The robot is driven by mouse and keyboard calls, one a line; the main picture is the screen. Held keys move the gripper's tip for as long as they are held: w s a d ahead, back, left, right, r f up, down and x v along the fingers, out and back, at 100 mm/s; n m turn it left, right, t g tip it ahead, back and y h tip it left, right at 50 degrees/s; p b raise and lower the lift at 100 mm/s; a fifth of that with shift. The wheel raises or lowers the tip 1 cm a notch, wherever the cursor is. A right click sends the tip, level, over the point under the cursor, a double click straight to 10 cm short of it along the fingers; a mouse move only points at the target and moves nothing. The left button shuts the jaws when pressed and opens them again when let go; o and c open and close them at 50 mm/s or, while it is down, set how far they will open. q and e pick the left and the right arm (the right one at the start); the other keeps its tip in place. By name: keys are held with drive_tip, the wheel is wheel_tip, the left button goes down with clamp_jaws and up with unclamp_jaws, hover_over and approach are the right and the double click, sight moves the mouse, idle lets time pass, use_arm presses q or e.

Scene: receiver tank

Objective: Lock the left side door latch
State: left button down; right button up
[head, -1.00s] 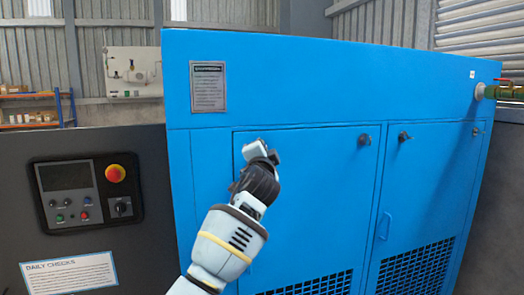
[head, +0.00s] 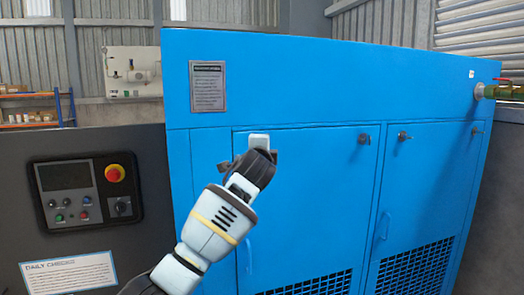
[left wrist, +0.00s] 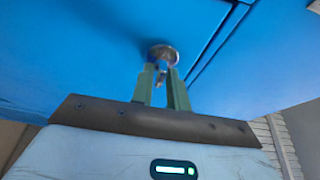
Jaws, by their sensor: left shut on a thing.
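The blue left door (head: 310,200) of the cabinet is flat against its frame. My left gripper (head: 259,142) is at that door's upper left corner in the head view and covers the latch there. In the left wrist view, the silver latch (left wrist: 162,53) sits on the blue panel near a seam. The green fingers of my left gripper (left wrist: 162,82) are shut on its small protruding part. The exact turn of the latch is hard to tell. My right gripper is not in view.
Another latch (head: 364,139) is at the left door's upper right corner. The right door (head: 425,190) has latches (head: 404,136) along its top and a handle (head: 384,226). A dark control panel (head: 85,191) with a red button stands at the left.

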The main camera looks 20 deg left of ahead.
use_arm(q)
drive_tip(key=c, duration=1.5)
unclamp_jaws()
drive_tip(key=shift+c, duration=0.2)
drive_tip(key=shift+s, duration=0.1)
drive_tip(key=s+d, duration=0.1)
drive_tip(key=s, duration=0.6)
drive_tip(key=shift+s+d, duration=0.25)
